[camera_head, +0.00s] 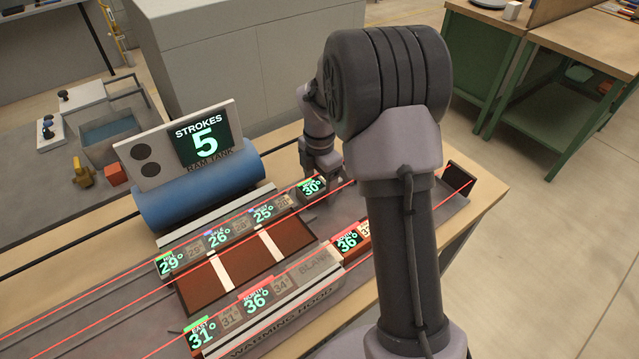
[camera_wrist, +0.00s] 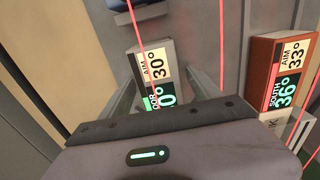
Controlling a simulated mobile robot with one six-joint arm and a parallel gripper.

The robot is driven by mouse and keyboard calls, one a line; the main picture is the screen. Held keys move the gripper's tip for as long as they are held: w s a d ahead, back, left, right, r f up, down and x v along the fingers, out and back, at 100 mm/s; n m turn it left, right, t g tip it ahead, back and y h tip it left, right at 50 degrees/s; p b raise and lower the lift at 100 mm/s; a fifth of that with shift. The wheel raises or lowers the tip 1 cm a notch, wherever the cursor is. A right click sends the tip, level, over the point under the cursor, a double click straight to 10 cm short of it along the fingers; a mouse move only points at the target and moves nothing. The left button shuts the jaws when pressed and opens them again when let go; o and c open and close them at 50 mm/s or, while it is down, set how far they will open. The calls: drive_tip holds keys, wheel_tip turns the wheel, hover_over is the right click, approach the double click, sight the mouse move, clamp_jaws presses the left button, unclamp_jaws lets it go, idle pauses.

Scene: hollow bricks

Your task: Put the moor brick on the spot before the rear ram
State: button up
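The moor brick is grey with a green-lit label, partly cut off, and an "AIM 30°" tag; it stands between my fingers in the wrist view (camera_wrist: 152,62). In the head view it shows at the right end of the rear row (camera_head: 313,188), reading 30°. My gripper (camera_head: 322,172) is low over it, largely hidden by my arm. In the wrist view my gripper (camera_wrist: 165,92) has a finger on each side of the brick, with a visible gap at the right finger. I cannot pick out the rear ram or the spot before it for certain.
An orange-red south brick (camera_wrist: 283,70) reading 36° stands to the right in the wrist view. The warming hood (camera_head: 285,318) carries several labels in front. A blue ram tank (camera_head: 200,190) with a "STROKES 5" sign stands behind the rear row. Red lines run along both lanes.

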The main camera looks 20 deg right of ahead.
sight(319, 183)
drive_tip(key=s+a+r+m+t+p, duration=0.1)
drive_tip(key=s+a+r+m+p, duration=0.15)
drive_tip(key=r, duration=0.75)
drive_tip(key=s+a+r+m+t+p, duration=0.1)
drive_tip(key=s+a+r+m+p, duration=0.2)
drive_tip(key=r, duration=0.8)
drive_tip(key=s+a+r+m+t+y, duration=0.1)
drive_tip(key=s+a+m, duration=0.3)
drive_tip(key=s+m, duration=0.5)
drive_tip(key=s+a+r+m+t+y, duration=0.1)
drive_tip(key=s+a+r+m+t, duration=0.1)
drive_tip(key=s+m, duration=0.8)
drive_tip(key=a+r, duration=0.1)
drive_tip(key=a, duration=0.1)
drive_tip(key=shift+s+a+t, duration=0.35)
drive_tip(key=shift+s+t, duration=0.05)
